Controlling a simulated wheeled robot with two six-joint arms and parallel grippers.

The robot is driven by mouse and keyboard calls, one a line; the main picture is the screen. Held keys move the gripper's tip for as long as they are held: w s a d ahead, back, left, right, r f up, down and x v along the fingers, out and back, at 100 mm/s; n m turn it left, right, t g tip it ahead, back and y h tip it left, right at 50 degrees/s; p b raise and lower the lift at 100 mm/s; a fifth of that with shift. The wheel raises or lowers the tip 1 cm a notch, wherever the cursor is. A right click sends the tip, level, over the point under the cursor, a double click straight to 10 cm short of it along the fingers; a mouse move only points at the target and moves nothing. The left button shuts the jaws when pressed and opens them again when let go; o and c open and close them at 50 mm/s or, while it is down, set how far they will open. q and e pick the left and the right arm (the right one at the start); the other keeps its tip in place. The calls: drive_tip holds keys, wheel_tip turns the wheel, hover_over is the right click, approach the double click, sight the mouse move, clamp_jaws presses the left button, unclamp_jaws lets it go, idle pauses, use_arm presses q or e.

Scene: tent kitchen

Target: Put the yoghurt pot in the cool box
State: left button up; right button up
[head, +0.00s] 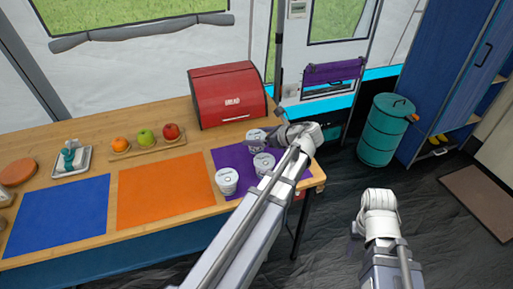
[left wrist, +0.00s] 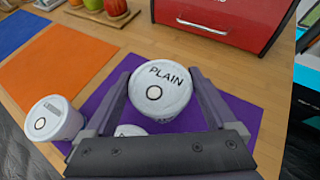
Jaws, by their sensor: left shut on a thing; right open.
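Three white lidded pots stand on the purple mat (head: 228,158) at the table's right end. My left gripper (head: 268,136) is shut on the rear pot (head: 254,136). In the left wrist view this pot (left wrist: 161,88), its lid marked PLAIN, sits upright between the fingers. Whether its base touches the mat is hidden. A second pot (head: 227,181) stands at the mat's front left, and a third pot (head: 263,163) beside my left forearm. My right gripper (head: 357,232) is open and empty, over the floor right of the table. No cool box can be told for certain.
A red bread bin (head: 228,95) stands just behind the mat. An orange mat (head: 165,192), a blue mat (head: 60,215) and a fruit tray (head: 146,147) lie left. A teal barrel (head: 384,132) stands on the floor, with a blue cupboard (head: 440,70) beyond.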

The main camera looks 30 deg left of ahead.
use_arm(q)
drive_tip(key=shift+f+b, duration=1.7)
drive_tip(key=shift+f, duration=0.15)
drive_tip(key=shift+f, duration=0.2)
drive_tip(key=o, duration=1.2)
drive_tip(key=shift+c, duration=0.2)
drive_tip(key=shift+r, duration=0.1)
drive_tip(key=shift+r, duration=0.15)
drive_tip(key=p+v, duration=0.5)
drive_tip(key=v, duration=0.7)
drive_tip(key=shift+p, duration=0.35)
